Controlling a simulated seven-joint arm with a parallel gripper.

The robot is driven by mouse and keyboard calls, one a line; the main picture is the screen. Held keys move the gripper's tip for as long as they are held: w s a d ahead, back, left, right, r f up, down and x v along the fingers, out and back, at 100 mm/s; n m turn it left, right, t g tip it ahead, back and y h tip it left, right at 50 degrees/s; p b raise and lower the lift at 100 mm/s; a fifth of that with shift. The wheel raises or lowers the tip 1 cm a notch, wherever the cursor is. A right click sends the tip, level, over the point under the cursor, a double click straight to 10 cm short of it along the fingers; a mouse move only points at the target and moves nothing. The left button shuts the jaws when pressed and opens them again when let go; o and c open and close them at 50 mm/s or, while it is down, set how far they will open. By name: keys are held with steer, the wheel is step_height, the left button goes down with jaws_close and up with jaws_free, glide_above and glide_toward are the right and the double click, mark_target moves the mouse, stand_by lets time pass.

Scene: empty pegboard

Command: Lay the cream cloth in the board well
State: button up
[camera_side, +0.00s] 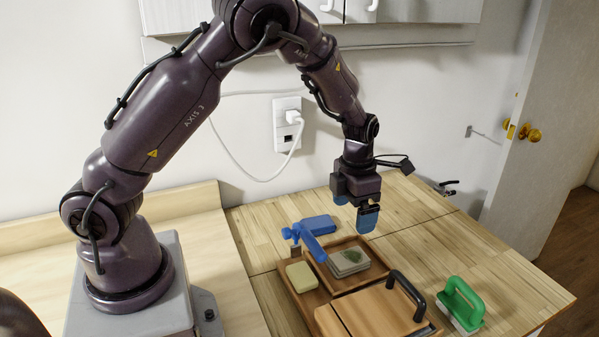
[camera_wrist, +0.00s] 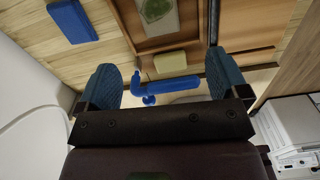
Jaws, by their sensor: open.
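A folded, layered pale greyish-cream cloth (camera_side: 349,261) with a green patch lies in the recessed well of the wooden board (camera_side: 323,293). It also shows at the top of the wrist view (camera_wrist: 155,14). A smooth pale-yellow block (camera_side: 301,277) sits in the narrow compartment left of it and also shows in the wrist view (camera_wrist: 170,61); I cannot tell its material. My gripper (camera_side: 368,216) is open and empty, pointing down above the table behind the board. Its two blue fingers are wide apart in the wrist view (camera_wrist: 160,80).
A wooden lid with a black handle (camera_side: 406,296) covers the board's front; a green-handled brush (camera_side: 461,302) stands right. The right tabletop is mostly clear.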

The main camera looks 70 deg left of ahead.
steer(key=s+d+r+m+t+h, duration=0.1)
steer(key=s+d+r+m, duration=0.1)
steer(key=s+r+m, duration=0.5)
steer(key=s+d+r+m+t+h, duration=0.1)
steer(key=s+d+r+m+t, duration=0.15)
steer(key=r+m, duration=0.85)
steer(key=s+r+m+t+y, duration=0.2)
steer(key=s+m, duration=0.9)
steer(key=m, duration=0.6)
steer(key=shift+r, duration=0.45)
steer(key=shift+s+a, duration=0.1)
